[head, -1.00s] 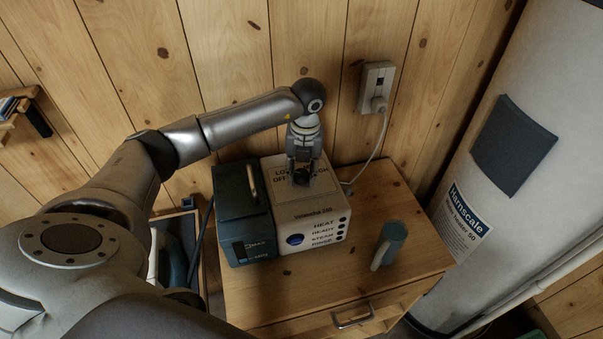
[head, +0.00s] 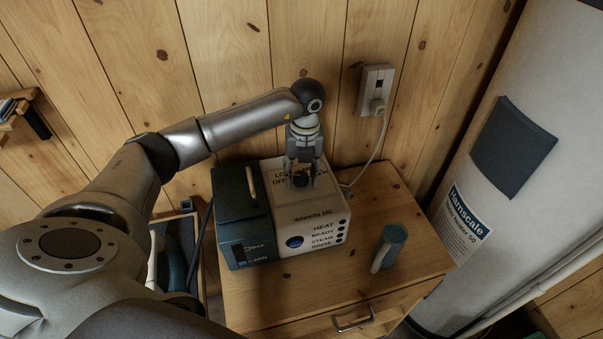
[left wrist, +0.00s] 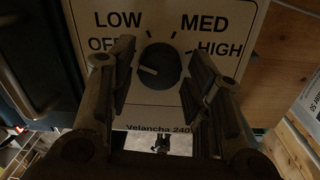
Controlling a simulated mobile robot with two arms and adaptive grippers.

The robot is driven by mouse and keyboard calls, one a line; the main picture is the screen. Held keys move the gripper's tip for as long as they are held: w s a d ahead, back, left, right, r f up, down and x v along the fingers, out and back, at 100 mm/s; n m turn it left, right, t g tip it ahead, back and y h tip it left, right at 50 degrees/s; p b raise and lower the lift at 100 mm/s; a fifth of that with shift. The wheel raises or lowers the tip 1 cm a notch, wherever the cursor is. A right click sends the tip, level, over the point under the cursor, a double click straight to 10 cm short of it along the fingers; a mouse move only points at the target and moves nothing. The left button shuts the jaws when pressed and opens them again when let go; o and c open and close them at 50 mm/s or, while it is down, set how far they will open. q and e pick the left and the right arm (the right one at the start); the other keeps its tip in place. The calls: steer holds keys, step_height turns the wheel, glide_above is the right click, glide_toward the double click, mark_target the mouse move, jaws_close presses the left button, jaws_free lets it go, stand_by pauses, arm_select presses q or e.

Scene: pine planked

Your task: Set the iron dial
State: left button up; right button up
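The iron station (head: 318,215) has a white housing with a dark teal tank (head: 243,222) on its left, and stands on the wooden cabinet. Its round dark dial (left wrist: 159,66) is on the top panel, among the labels OFF, LOW, MED and HIGH. The dial's white mark points left, roughly toward OFF. My left gripper (head: 302,181) is over the dial. In the left wrist view its open fingers (left wrist: 160,78) stand on either side of the dial, with gaps showing between. My right gripper is not in view.
A teal-grey cup-like object (head: 393,246) with a pale handle stands on the cabinet top (head: 290,295), right of the station. A plugged cable runs from the wall socket (head: 376,85). A large white water heater (head: 510,150) stands at the right. The cabinet's front is partly clear.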

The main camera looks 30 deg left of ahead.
mark_target(304, 176)
arm_select(q)
steer(key=shift+o, duration=0.5)
steer(key=shift+r, duration=0.15)
step_height(304, 176, up, 12)
steer(key=shift+w+d+f, duration=0.15)
steer(key=shift+d+f, duration=0.05)
steer(key=shift+d, duration=0.05)
stand_by(0.3)
